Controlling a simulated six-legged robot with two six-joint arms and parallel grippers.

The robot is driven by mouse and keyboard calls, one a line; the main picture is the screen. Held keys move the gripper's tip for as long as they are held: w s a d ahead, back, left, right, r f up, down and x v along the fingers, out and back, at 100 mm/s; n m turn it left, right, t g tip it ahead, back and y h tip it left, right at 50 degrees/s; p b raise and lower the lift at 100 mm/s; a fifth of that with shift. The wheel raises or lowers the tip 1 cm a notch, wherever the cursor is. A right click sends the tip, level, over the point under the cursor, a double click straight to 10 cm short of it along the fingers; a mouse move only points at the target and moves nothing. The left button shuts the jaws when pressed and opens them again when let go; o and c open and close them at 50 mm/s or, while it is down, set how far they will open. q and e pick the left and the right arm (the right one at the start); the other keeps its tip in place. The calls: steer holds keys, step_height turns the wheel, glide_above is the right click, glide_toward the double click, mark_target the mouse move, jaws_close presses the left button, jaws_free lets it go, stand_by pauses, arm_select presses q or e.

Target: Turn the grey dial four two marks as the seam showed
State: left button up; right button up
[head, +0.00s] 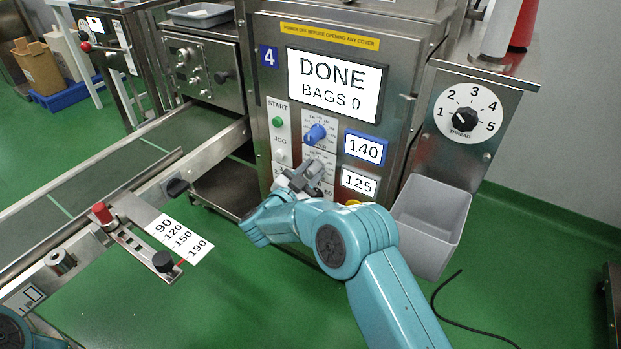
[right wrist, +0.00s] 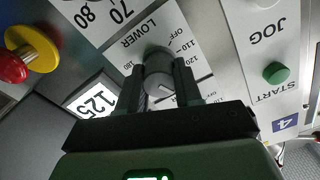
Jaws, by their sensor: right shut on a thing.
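The grey dial (right wrist: 160,82), on the plate marked LOWER, sits between the two fingers of my right gripper (right wrist: 160,88) in the right wrist view. The fingers are shut on its sides. A short white line shows on its face; the fingers and gripper body cover part of its scale. In the head view my right gripper (head: 306,176) reaches up to the front panel of machine four (head: 268,57) and largely hides the dial. The blue dial (head: 315,134) is just above. The blue-framed display (head: 364,149) reads 140 and the lower display (head: 358,183) reads 125. My left gripper is out of view.
The screen (head: 334,84) reads DONE, BAGS 0. A green START button (head: 277,121) is left of the dials. A red-and-yellow stop button (right wrist: 30,55) is close by the gripper. A grey bin (head: 432,210) and THREAD dial (head: 465,120) are at right, the conveyor (head: 110,168) at left.

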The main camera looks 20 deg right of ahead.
steer(key=shift+f+m+b, duration=0.1)
steer(key=shift+m+b, duration=1.15)
steer(key=shift+m, duration=0.65)
steer(key=shift+s, duration=0.1)
steer(key=o, duration=1)
steer(key=shift+a, duration=0.1)
